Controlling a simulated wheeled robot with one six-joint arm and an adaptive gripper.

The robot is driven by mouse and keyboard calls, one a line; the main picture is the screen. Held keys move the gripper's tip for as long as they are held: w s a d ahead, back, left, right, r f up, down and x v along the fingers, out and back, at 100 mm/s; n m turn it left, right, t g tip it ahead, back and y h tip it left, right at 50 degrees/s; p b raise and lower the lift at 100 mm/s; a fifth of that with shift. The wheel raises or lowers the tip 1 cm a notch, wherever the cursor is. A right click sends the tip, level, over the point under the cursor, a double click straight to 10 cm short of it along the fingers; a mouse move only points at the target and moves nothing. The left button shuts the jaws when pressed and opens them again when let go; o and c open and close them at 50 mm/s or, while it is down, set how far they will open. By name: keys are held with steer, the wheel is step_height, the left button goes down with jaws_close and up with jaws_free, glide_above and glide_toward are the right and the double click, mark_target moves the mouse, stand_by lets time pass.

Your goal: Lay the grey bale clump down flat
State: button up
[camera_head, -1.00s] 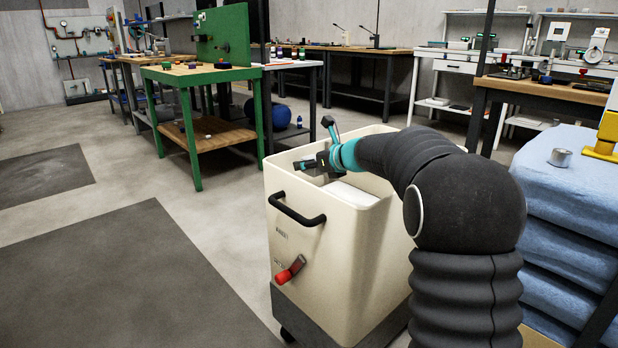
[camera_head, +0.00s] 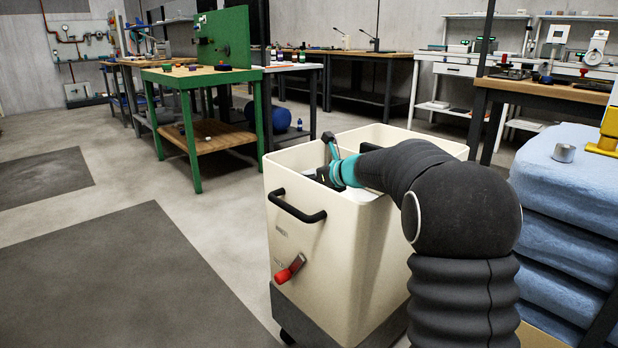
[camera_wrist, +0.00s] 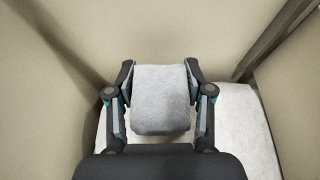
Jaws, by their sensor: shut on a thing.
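In the wrist view the grey bale clump (camera_wrist: 161,98) is a soft, pale grey block with rounded edges. My gripper (camera_wrist: 160,92) is shut on it, with one finger against each side. The clump is inside the cream hopper (camera_wrist: 290,110), above a whitish surface (camera_wrist: 240,120) at the bottom right. I cannot tell whether it touches that surface. In the head view my gripper (camera_head: 325,176) reaches down into the cream hopper (camera_head: 330,245), and its walls hide the clump and most of the fingers.
The hopper has a black handle (camera_head: 296,207) and a red-ended lever (camera_head: 290,269) on its front. Blue stacked bales (camera_head: 570,190) with a small metal cup (camera_head: 564,153) stand at the right. A green workbench (camera_head: 195,76) is behind left. The floor at left is clear.

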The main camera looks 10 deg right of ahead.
steer(key=shift+f, duration=0.1)
steer(key=o, duration=1)
steer(key=shift+o, duration=0.2)
steer(key=shift+r, duration=0.25)
steer(key=p+v, duration=0.2)
steer(key=v, duration=1)
steer(key=shift+r, duration=0.3)
steer(key=shift+d+r, duration=0.1)
